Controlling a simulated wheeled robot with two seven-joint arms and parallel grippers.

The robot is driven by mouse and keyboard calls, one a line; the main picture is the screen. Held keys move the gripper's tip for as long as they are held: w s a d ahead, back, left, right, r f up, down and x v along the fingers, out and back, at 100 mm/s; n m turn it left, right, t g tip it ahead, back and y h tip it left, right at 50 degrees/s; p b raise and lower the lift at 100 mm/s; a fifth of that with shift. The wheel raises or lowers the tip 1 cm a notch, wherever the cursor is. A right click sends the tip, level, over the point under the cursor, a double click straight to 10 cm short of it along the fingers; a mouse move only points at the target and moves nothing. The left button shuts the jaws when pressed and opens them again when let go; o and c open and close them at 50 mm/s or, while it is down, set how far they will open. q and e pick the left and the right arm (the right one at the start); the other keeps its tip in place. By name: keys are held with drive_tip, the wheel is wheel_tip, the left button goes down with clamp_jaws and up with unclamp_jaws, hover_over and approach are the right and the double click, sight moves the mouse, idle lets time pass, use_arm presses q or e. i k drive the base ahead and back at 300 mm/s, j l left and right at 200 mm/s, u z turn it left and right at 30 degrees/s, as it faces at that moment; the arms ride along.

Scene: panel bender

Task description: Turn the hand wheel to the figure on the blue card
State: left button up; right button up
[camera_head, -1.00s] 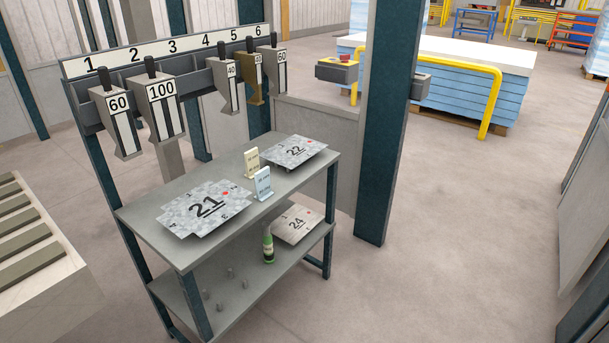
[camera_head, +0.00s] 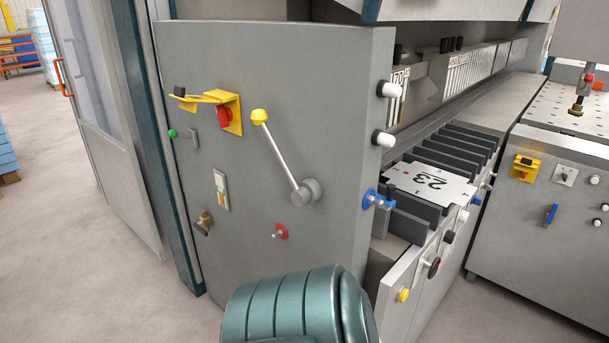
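A lever with a yellow knob (camera_head: 259,116) is on the grey machine side panel (camera_head: 290,70). Its silver arm slopes down right to a grey hub (camera_head: 305,192). I cannot tell which wheel the task means. No blue card is identifiable now. Neither gripper shows; a teal ribbed part of mine fills the bottom middle.
A yellow bracket with a red switch (camera_head: 224,117) and a small gauge plate (camera_head: 221,190) are on the panel. A grey cabinet (camera_head: 545,220) stands farther right. Floor (camera_head: 60,250) is clear at the left.

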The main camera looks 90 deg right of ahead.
sight(433, 266)
drive_tip(key=j+z, duration=0.15)
drive_tip(key=z, duration=2.45)
